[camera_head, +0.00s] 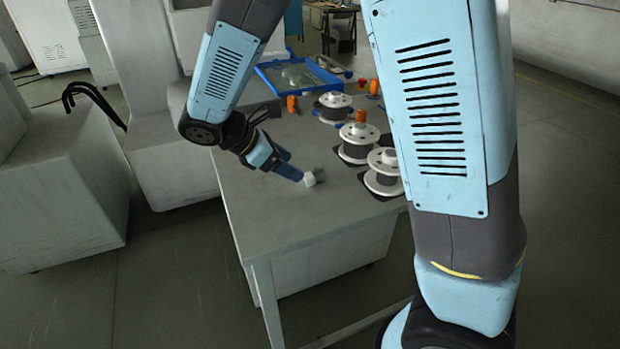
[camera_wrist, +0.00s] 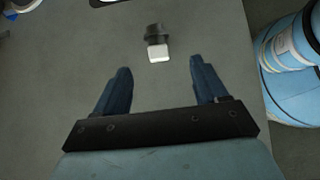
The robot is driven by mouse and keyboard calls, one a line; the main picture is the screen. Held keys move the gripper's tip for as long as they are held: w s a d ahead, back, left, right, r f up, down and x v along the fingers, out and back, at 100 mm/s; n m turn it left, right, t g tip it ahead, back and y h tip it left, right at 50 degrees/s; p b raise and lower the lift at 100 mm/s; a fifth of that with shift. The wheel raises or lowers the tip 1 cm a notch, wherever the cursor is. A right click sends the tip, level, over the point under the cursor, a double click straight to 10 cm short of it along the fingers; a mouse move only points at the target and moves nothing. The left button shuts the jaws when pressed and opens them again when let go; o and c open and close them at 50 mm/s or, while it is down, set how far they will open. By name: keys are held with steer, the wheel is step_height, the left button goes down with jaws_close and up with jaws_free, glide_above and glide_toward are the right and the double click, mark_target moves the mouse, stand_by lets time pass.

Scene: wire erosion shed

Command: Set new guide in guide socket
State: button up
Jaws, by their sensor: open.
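A small white block with a dark grey part against its far side lies on the grey table (camera_head: 285,215). The white block (camera_head: 309,178) also shows in the wrist view (camera_wrist: 158,53), with the dark part (camera_wrist: 155,34) beyond it. I cannot tell whether the two are joined, or which is the new guide or the guide socket. My gripper (camera_head: 291,172) is open and empty. In the wrist view its blue fingers (camera_wrist: 160,68) point toward the white block, which lies just beyond the tips, roughly centred between them.
Several white spools stand right of the gripper, the nearest (camera_head: 384,180) close to the table's right side. A blue-rimmed tray (camera_head: 278,90) and orange pieces (camera_head: 291,103) are farther back. The table's front left part is clear. Grey cabinets (camera_head: 60,190) stand at the left.

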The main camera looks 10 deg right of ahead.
mark_target(309, 175)
steer(key=shift+x, duration=3.75)
steer(key=shift+w, duration=0.15)
steer(key=c, duration=1.3)
